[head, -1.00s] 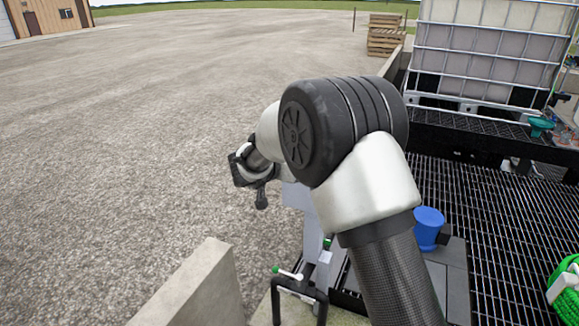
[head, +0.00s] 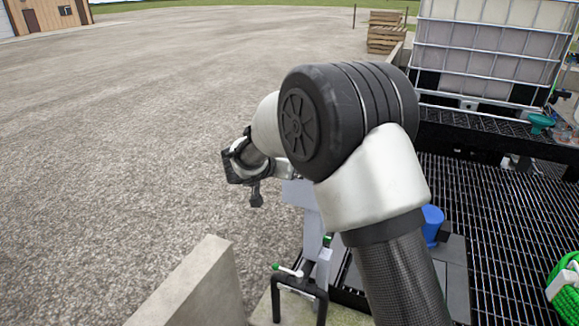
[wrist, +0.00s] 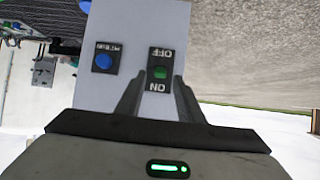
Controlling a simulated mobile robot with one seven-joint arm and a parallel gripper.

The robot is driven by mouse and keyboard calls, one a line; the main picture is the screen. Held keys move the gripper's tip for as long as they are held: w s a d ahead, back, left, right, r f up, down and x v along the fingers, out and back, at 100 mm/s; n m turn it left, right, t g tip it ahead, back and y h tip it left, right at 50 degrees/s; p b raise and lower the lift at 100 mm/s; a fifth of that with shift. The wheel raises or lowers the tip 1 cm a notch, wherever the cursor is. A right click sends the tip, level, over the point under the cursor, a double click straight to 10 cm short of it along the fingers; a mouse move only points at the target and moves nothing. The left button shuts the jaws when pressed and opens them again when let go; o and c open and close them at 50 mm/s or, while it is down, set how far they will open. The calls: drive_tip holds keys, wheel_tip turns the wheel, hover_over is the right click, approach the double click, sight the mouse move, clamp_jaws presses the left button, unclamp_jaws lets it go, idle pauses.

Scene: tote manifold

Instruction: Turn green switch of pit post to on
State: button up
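The pit post (head: 302,195) is a pale grey stand, partly hidden behind my arm in the head view. Its face (wrist: 120,20) fills the middle of the wrist view, seen upside down. The green switch (wrist: 159,72) sits on a black plate, with OFF above it and ON below it in this view. A blue button (wrist: 103,62) is on another black plate to its left. My gripper (wrist: 160,80) is open and empty, its two dark fingers appearing on either side of the switch plate. I cannot tell whether they touch the post.
A low concrete wall (head: 195,285) and a black frame with a green-tipped lever (head: 288,270) stand near the post's foot. Dark grating (head: 490,240), a blue cylinder (head: 432,222) and a caged tank (head: 495,50) lie to the right. Open gravel (head: 120,130) lies left.

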drive_tip(key=v, duration=1.5)
drive_tip(key=shift+s+f, duration=0.1)
wheel_tip(320, 180, up, 11)
drive_tip(key=w+d+n+t+y, duration=0.2)
drive_tip(key=t+y, duration=0.1)
drive_tip(key=y, duration=0.1)
drive_tip(key=s+d+r+n+g+y, duration=0.1)
drive_tip(key=s+d+r+n+y, duration=0.25)
drive_tip(key=s, duration=0.25)
drive_tip(key=s+d+f+g+h, duration=0.1)
drive_tip(key=s+d+f+g, duration=0.2)
drive_tip(key=s+d+f, duration=0.3)
drive_tip(key=s+d+f+m+g+h, duration=0.1)
drive_tip(key=s+d+f+g, duration=0.3)
drive_tip(key=s+d, duration=0.9)
drive_tip(key=s+f+h, duration=0.1)
drive_tip(key=s+f, duration=0.1)
drive_tip(key=s, duration=0.3)
drive_tip(key=shift+s+d, duration=0.25)
drive_tip(key=shift+s, duration=0.05)
